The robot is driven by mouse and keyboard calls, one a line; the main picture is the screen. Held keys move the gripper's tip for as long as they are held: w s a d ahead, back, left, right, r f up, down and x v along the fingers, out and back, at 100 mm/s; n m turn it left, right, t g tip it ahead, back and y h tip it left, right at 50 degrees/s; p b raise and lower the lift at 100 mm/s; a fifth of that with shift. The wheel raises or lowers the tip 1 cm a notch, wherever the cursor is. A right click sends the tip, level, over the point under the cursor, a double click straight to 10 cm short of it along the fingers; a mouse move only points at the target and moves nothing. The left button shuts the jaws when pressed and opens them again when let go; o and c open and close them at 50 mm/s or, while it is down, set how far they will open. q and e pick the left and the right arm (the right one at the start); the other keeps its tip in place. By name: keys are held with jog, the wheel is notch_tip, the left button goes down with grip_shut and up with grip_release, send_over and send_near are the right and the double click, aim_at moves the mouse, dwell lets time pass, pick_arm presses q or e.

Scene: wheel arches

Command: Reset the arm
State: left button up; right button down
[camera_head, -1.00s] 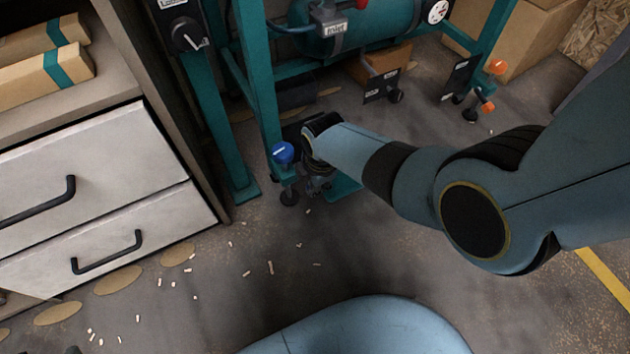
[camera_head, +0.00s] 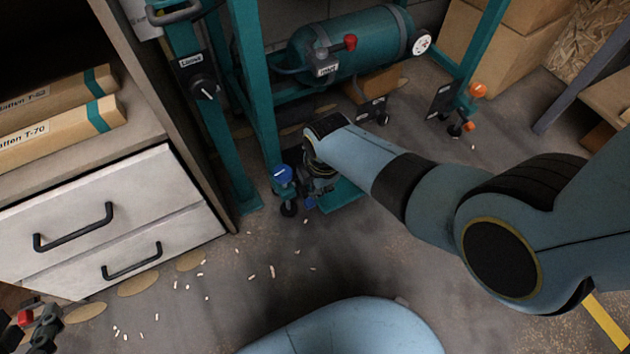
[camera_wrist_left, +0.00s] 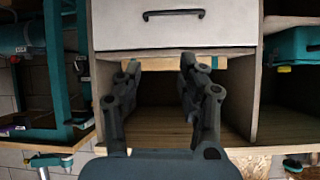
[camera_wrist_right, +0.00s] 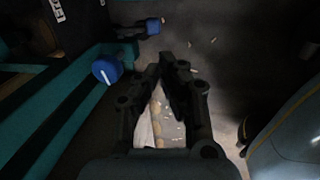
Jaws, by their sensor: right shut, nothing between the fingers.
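My right arm reaches in from the right in the head view. Its gripper (camera_head: 318,188) is low beside the teal frame's foot and partly hidden by my own wrist. In the right wrist view its fingers (camera_wrist_right: 165,75) come together at the tips with nothing between them. My left gripper (camera_head: 42,328) shows small at the bottom left corner of the head view. In the left wrist view its fingers (camera_wrist_left: 156,75) stand apart and empty, facing an open cabinet compartment below a white drawer (camera_wrist_left: 175,28).
The teal frame (camera_head: 255,90) with a tank (camera_head: 365,40) and blue-topped caster (camera_head: 283,174) stands close to my right gripper. A drawer cabinet (camera_head: 110,215) is at left. Cardboard boxes (camera_head: 500,45) stand at the back. Small pale bits litter the open floor (camera_head: 230,310).

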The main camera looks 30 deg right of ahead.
jog(key=shift+s+r, duration=0.2)
jog(key=shift+r, duration=0.3)
